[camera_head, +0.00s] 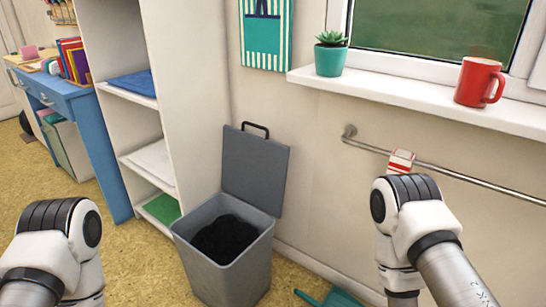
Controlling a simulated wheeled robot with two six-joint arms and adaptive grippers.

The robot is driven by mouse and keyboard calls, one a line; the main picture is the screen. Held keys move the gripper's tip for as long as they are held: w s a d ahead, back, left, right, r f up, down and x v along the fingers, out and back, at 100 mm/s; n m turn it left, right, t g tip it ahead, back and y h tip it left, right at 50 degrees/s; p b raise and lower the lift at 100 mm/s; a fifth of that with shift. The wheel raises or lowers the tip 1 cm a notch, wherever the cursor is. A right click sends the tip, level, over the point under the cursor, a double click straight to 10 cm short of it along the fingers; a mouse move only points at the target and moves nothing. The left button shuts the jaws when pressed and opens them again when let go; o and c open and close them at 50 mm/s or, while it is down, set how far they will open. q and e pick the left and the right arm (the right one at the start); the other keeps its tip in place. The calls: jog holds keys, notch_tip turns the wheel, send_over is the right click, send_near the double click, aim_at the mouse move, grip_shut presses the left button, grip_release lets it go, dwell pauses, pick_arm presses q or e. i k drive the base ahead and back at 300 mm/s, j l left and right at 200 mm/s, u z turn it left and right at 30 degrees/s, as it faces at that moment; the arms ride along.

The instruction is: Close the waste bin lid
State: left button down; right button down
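The grey waste bin (227,265) stands on the floor against the wall, right of the white shelf unit. Its lid (255,170) is open, standing upright at the back with a dark handle (256,128) on its top edge. Dark contents or a black liner show inside the bin. Links of my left arm show at the lower left and links of my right arm at the lower right, both apart from the bin in the picture. Neither gripper is visible, so their states cannot be seen.
A white shelf unit (193,80) stands close left of the bin, beside a blue desk (95,140). A metal rail (470,178) runs along the wall at right. A teal object (330,298) lies on the floor right of the bin. Open floor (130,250) lies left of the bin.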

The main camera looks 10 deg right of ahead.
aim_at(254, 168)
jog(key=i+j, duration=0.25)
jog(key=i, duration=0.2)
jog(key=i+j+u, duration=0.1)
jog(key=i+j, duration=0.2)
jog(key=i, duration=0.15)
jog(key=i+j, duration=0.2)
jog(key=i, duration=0.25)
